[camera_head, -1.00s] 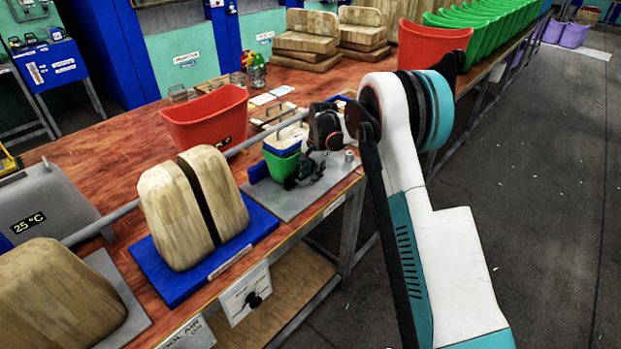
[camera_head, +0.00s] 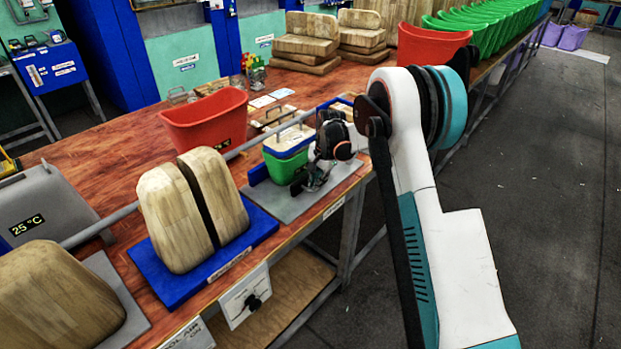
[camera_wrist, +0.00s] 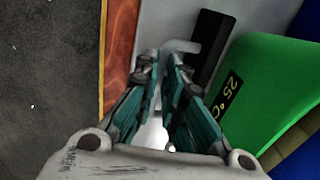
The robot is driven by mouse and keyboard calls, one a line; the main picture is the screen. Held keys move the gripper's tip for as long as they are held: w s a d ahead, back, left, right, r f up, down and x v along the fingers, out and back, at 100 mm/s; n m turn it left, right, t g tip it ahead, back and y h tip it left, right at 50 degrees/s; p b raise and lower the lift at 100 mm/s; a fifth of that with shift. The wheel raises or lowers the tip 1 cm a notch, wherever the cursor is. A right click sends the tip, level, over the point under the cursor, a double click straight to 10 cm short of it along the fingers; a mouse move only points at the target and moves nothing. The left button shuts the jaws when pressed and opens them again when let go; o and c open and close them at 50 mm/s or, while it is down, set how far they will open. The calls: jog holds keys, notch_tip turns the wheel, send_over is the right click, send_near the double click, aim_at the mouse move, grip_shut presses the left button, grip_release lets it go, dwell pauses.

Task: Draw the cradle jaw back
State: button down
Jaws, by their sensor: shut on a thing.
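The green bin (camera_head: 285,167) sits in the cradle on a grey base plate (camera_head: 286,202), with a blue block (camera_head: 257,174) at its left. In the wrist view the bin (camera_wrist: 270,85) fills the right side and shows a 25 °C label. A dark upright piece (camera_wrist: 212,42), seemingly the cradle jaw, stands beside the bin. A pale bent handle (camera_wrist: 183,46) sits at my fingertips. My gripper (camera_wrist: 168,62) is shut on this handle; the fingers partly hide it. In the head view my gripper (camera_head: 300,183) is low at the bin's front right.
A red bin (camera_head: 205,120) stands behind to the left. A wooden two-part block (camera_head: 190,210) stands on a blue base in front left. The bench edge runs close by, with open floor (camera_head: 540,190) to the right. A rod crosses behind the green bin.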

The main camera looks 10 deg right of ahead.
jog(key=s+d, duration=0.3)
jog(key=s, duration=0.2)
jog(key=shift+s+d, duration=0.15)
jog(key=shift+d, duration=0.25)
jog(key=shift+f, duration=0.1)
jog(key=c, duration=1.7)
grip_release()
jog(key=shift+s+d, duration=0.1)
jog(key=r, duration=0.4)
jog(key=s+d+r, duration=0.1)
jog(key=r, duration=0.7)
jog(key=shift+s+d, duration=0.15)
jog(key=shift+s, duration=0.2)
